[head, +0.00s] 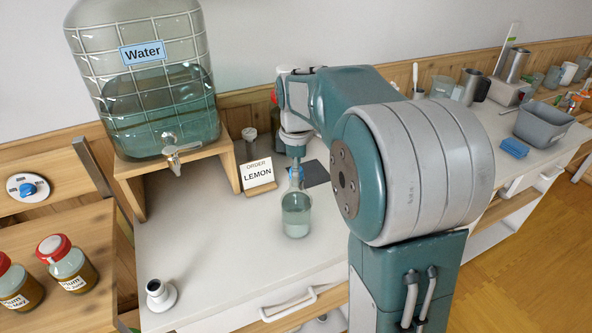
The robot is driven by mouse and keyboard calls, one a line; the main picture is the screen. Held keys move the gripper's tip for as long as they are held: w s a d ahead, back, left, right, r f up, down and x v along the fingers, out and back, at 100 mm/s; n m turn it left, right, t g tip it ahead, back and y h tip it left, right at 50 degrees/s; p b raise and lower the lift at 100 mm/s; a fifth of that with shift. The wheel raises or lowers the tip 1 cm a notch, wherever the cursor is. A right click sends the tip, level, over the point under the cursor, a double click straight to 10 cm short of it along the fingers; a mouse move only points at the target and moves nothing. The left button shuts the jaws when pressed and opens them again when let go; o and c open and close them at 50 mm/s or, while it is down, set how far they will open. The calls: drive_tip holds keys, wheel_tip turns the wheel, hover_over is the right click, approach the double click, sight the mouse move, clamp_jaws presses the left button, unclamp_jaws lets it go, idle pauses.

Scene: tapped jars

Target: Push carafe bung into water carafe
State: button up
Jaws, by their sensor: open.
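The water carafe (297,217), clear glass and partly filled with water, stands upright on the white counter in the head view. My gripper (295,164) points down right above the carafe's narrow neck. It looks small here, and I cannot make out the gap between its fingers. I cannot pick out the carafe bung; at the carafe mouth the fingers and neck overlap, so I cannot tell whether the bung sits there.
A large Water jar (150,110) with a tap stands on a wooden stand (218,150) at back left. An order card (257,174) stands behind the carafe. A small white round piece (160,294) is at front left. The counter (215,250) left of the carafe is clear.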

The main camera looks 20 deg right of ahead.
drive_tip(key=shift+r, duration=2.3)
wheel_tip(320, 180, up, 12)
idle(0.4)
drive_tip(key=shift+f, duration=0.1)
idle(0.9)
drive_tip(key=s+a+f+m+t, duration=0.2)
drive_tip(key=s+a+f+m, duration=0.1)
drive_tip(key=s, duration=0.4)
drive_tip(key=s+a+f+m+t, duration=0.1)
drive_tip(key=s+a+f+m, duration=0.2)
drive_tip(key=s+f+m, duration=0.2)
drive_tip(key=s+a+f+m+t, duration=0.2)
drive_tip(key=s+a+f+m, duration=0.1)
drive_tip(key=s, duration=0.7)
drive_tip(key=shift+a+f+m+t, duration=0.3)
drive_tip(key=shift+f+m, duration=0.4)
drive_tip(key=shift+f, duration=0.1)
